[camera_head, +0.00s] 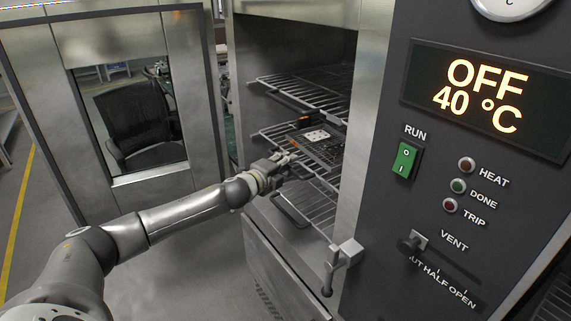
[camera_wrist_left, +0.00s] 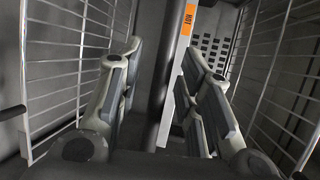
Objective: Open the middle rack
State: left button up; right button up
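An oven stands with its door open and several wire racks inside. The middle rack (camera_head: 268,133) sits between an upper rack (camera_head: 300,93) and a lower rack (camera_head: 316,205). My left gripper (camera_head: 290,158) is at the oven opening, near the front edge of the middle rack. In the left wrist view its fingers (camera_wrist_left: 163,62) are apart, with a grey bar and the orange "HOT" label (camera_wrist_left: 188,20) showing between and beyond them. Contact cannot be told. My right gripper does not show.
The open oven door (camera_head: 205,100) with its window stands at the left. A door latch (camera_head: 340,262) sticks out at the lower right of the opening. The control panel (camera_head: 450,190) is at the right. Wire racks (camera_wrist_left: 65,70) flank the gripper closely in the wrist view.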

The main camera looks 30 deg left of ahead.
pick_arm(q)
grip_shut()
dwell(0.6)
